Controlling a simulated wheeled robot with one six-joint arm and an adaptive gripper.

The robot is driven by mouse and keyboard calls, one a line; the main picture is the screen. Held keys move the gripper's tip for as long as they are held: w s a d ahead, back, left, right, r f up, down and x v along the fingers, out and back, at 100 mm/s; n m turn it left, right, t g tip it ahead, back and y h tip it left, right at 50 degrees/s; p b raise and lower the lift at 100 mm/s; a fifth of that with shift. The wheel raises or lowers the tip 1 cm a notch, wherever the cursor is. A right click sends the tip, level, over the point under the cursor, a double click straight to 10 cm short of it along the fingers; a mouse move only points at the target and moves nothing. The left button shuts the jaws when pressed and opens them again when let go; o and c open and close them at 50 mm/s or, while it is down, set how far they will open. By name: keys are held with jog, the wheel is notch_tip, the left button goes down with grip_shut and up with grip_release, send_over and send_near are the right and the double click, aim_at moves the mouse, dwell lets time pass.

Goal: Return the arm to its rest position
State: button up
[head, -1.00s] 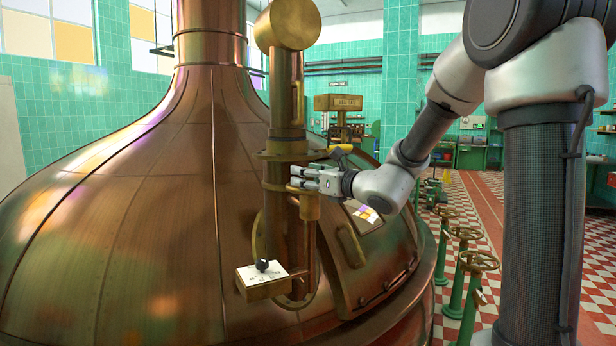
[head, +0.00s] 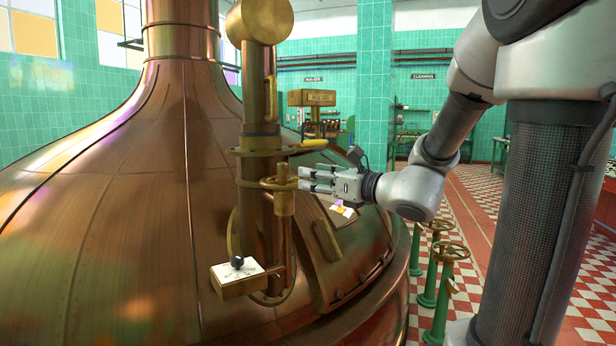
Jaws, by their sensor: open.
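My gripper (head: 306,180) is in the middle of the head view, pointing left, with its fingers apart. I cannot tell whether the fingertips touch the wheel's rim. Nothing shows held between the fingers. My arm reaches in from the right, bent at the elbow.
The large copper kettle (head: 110,220) fills the left and middle. A small box with a black knob (head: 237,262) juts out below the pipe. Green valve stands (head: 441,290) rise from the checkered floor at right.

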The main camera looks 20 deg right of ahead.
dwell(0.4)
jog(key=s+f+n+g+h, duration=0.1)
jog(key=s+f+n+g, duration=0.9)
jog(key=s+f+n, duration=0.6)
jog(key=s+d+r+n+g+h, duration=0.1)
jog(key=s+d+r+n+h, duration=0.4)
jog(key=d+n, duration=0.5)
jog(key=s+n+h, duration=0.2)
jog(key=s+n, duration=0.1)
jog(key=n, duration=0.1)
jog(key=shift+s+r, duration=0.2)
